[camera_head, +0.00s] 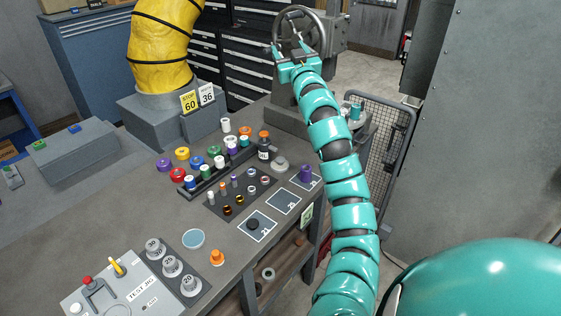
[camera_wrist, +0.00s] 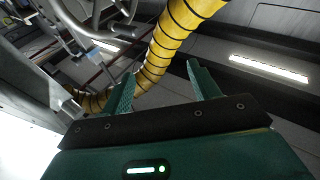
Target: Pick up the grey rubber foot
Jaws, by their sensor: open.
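A dark grey, round, squat piece (camera_head: 253,224) sits on an outlined square mat on the bench; it looks like the rubber foot. A lighter grey disc with a raised middle (camera_head: 280,162) lies farther back beside the dark bottle, and I cannot tell for sure which is the foot. My gripper (camera_wrist: 163,85) is open and empty, its two teal fingers apart in the wrist view. That view faces the ceiling and shows none of the bench pieces. In the head view, my arm reaches up to the far end, near the handwheel, well away from both pieces.
A purple piece (camera_head: 306,174) stands on another mat near the bench's right edge. A dark tray (camera_head: 212,200) of small parts and a rack of coloured rolls lie behind. An orange piece (camera_head: 217,258) and the test jig (camera_head: 137,293) are in front. A yellow duct (camera_head: 163,45) rises behind.

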